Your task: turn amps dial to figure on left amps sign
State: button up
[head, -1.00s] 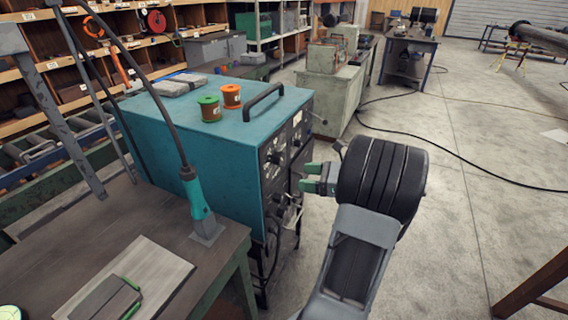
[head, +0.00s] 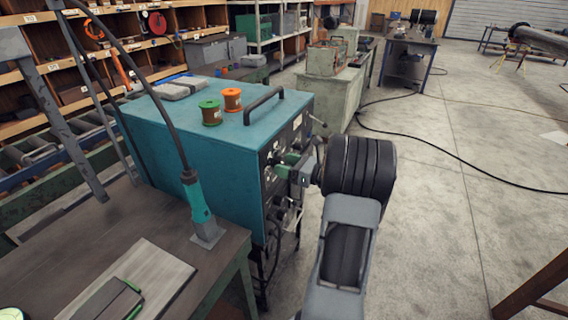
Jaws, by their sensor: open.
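A teal welding machine (head: 190,145) stands in the middle of the head view, with its dark control panel (head: 272,192) facing right and seen at a steep angle. My gripper (head: 281,166), with green fingertips, is at the upper part of this panel, close in front of it. Its jaws are open. The fingers and the arm cover part of the panel, so I cannot make out the amps dial or tell whether it lies between the fingers. The amps signs cannot be read from here.
A green spool (head: 210,112), an orange spool (head: 232,99) and a black handle (head: 264,104) are on top of the machine. A workbench (head: 75,235) with a lamp-like teal tool (head: 201,208) stands at left front.

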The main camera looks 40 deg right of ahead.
jog(key=shift+w+a, duration=0.3)
jog(key=shift+w, duration=0.15)
jog(key=shift+c, duration=0.2)
jog(key=c, duration=0.9)
